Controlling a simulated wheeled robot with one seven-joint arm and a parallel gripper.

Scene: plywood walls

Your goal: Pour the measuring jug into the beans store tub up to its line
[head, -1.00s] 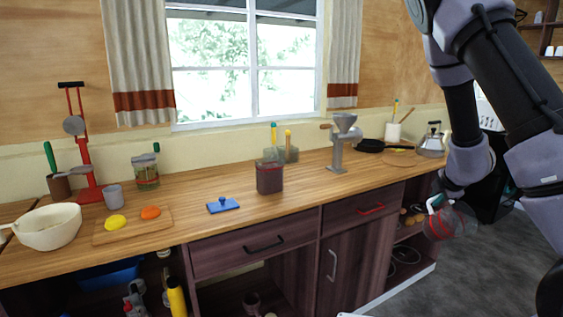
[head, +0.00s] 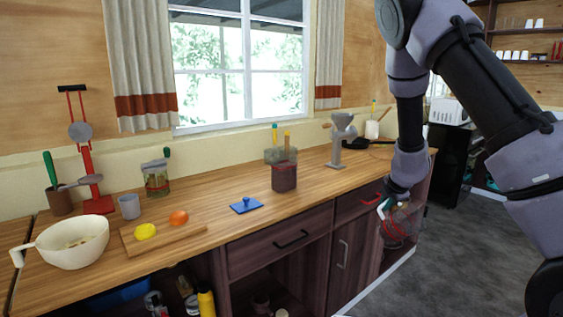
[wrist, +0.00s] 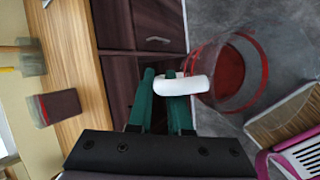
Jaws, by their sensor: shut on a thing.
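The measuring jug (head: 402,226) is clear, with red at its bottom and markings, and a white handle. In the wrist view the jug (wrist: 238,75) is seen with its handle (wrist: 182,85) between my green fingers. My gripper (wrist: 164,78) is shut on the handle. In the head view my gripper (head: 388,205) holds the jug in front of the counter's right end, below the counter top. A clear tub with dark contents and a red line near its top, likely the beans store tub (head: 284,178), stands upright on the counter, apart from my gripper; it also shows in the wrist view (wrist: 62,107).
A blue lid (head: 246,206) lies left of the tub. A metal grinder (head: 341,135) and a container with utensils (head: 275,155) stand behind. A chopping board (head: 185,232) and cream bowl (head: 72,255) are at left. Drawers and the counter edge lie near my gripper.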

